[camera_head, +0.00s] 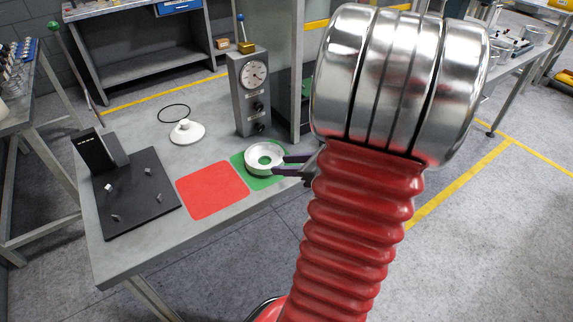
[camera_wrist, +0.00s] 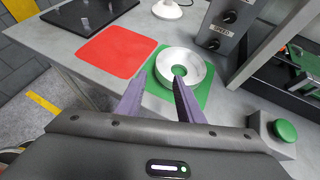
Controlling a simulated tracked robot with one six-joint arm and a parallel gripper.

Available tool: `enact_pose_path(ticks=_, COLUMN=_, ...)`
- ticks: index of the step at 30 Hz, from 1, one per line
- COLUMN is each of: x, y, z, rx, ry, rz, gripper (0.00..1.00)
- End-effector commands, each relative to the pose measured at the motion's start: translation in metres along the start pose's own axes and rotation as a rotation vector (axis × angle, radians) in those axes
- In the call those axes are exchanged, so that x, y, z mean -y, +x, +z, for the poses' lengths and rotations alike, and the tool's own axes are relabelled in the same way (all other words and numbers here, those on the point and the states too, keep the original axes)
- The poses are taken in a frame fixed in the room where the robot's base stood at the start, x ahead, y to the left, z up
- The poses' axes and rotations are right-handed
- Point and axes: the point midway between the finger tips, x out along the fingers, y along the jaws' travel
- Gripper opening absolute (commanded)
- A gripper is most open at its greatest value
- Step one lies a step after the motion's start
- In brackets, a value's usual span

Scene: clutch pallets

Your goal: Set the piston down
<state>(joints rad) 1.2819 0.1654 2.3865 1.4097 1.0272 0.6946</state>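The piston appears to be the pale metal ring (camera_head: 264,157) with a central hole. It looks to rest flat on the green mat (camera_head: 283,177), and it also shows in the wrist view (camera_wrist: 197,67) with green visible through its hole. My gripper (camera_head: 283,165) is at the ring's right side in the head view. In the wrist view my gripper (camera_wrist: 158,80) has its two dark fingers apart, the left tip beside the ring and the right tip overlapping its near wall. Whether either finger touches the ring is hard to tell.
A red mat (camera_head: 212,190) lies left of the green one and is empty. Behind stand a white disc with a knob (camera_head: 187,132), a black O-ring (camera_head: 174,113) and a grey gauge box (camera_head: 250,93). A black plate with pegs (camera_head: 138,197) is at left. A green button (camera_wrist: 285,130) sits at right.

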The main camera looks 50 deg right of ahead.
Motion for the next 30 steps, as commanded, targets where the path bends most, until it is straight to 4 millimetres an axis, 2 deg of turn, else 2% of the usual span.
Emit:
enact_pose_path(ticks=10, x=0.0, y=0.0, z=0.0, rx=0.0, ry=-0.002, rz=0.001, gripper=0.34)
enact_pose_path(ticks=14, x=-0.009, y=0.004, z=0.005, rx=-0.009, ry=-0.044, rz=0.024, gripper=0.34)
enact_pose_path(ticks=17, x=-0.029, y=0.01, z=0.015, rx=-0.03, ry=-0.133, rz=0.074, gripper=0.34)
enact_pose_path(ticks=20, x=-0.059, y=0.017, z=0.027, rx=-0.059, ry=-0.273, rz=0.149, gripper=0.34)
enact_pose_path(ticks=25, x=-0.117, y=0.025, z=0.044, rx=-0.109, ry=-0.568, rz=0.296, gripper=0.34)
enact_pose_path(ticks=30, x=-0.17, y=0.024, z=0.054, rx=-0.144, ry=-0.872, rz=0.435, gripper=0.34)
